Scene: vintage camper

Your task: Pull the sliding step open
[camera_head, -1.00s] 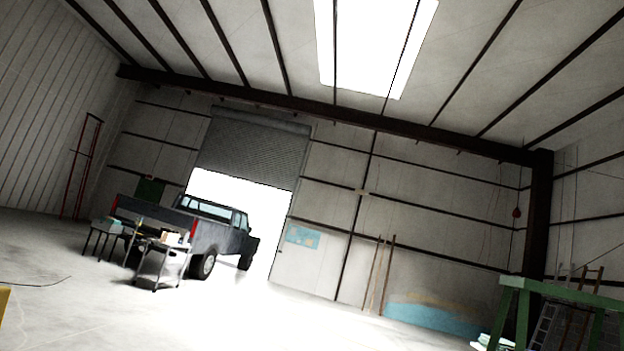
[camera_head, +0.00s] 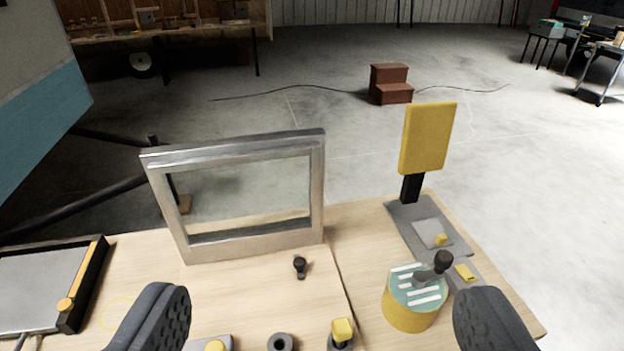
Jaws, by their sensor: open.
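I do not see a part that I can clearly make out as the sliding step. A brown two-step block (camera_head: 390,84) stands on the floor at the upper right of centre, well beyond my gripper, and I cannot tell whether it slides. A white and teal panel (camera_head: 40,120), perhaps the camper's side, shows at the left edge. My gripper (camera_head: 321,300) is open, its two dark padded fingers far apart at the bottom of the view. Nothing is held between them.
A wooden surface (camera_head: 260,305) lies below my gripper; I cannot tell whether it is mine. It carries a metal frame, a yellow upright plate and a striped yellow cylinder. A workbench (camera_head: 160,35) stands at the back left. A thin cable (camera_head: 290,88) crosses the otherwise open floor.

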